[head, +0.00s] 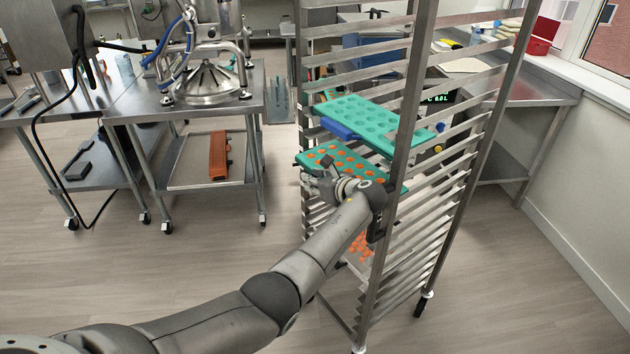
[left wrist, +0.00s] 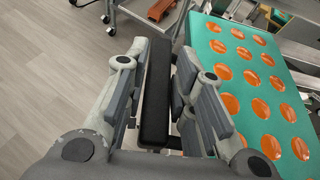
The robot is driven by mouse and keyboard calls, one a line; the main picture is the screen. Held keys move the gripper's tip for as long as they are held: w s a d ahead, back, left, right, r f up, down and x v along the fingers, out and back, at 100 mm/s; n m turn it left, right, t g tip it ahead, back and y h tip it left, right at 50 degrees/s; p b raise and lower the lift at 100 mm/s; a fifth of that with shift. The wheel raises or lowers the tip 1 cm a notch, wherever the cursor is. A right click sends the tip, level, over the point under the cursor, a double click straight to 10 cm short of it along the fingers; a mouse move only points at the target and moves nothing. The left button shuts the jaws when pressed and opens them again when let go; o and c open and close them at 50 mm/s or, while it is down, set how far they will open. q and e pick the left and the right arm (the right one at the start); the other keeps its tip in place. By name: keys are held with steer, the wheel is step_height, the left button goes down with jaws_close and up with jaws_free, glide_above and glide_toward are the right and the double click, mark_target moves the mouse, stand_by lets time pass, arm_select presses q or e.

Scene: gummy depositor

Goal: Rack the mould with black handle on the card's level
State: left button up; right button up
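The teal mould (head: 345,158) filled with orange gummies is at the tall metal rack (head: 415,110), its left end at the rack's near-left side. It also fills the right of the left wrist view (left wrist: 262,85). Its black handle (left wrist: 156,95) lies between the fingers of my left gripper (left wrist: 160,80), which look closed on it. In the head view my left gripper (head: 330,185) is at the mould's front edge and hides part of it. I cannot make out a card on the rack. My right gripper is not in view.
A teal mould with a blue handle (head: 365,120) sits one or more levels higher in the rack. Orange pieces (head: 361,246) show lower in the rack. A depositor (head: 205,80) stands on a steel table (head: 185,105) at left. Floor between table and rack is clear.

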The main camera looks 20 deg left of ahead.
arm_select(q)
steer(key=shift+o, duration=1.4)
steer(key=shift+f, duration=0.1)
step_height(320, 180, up, 10)
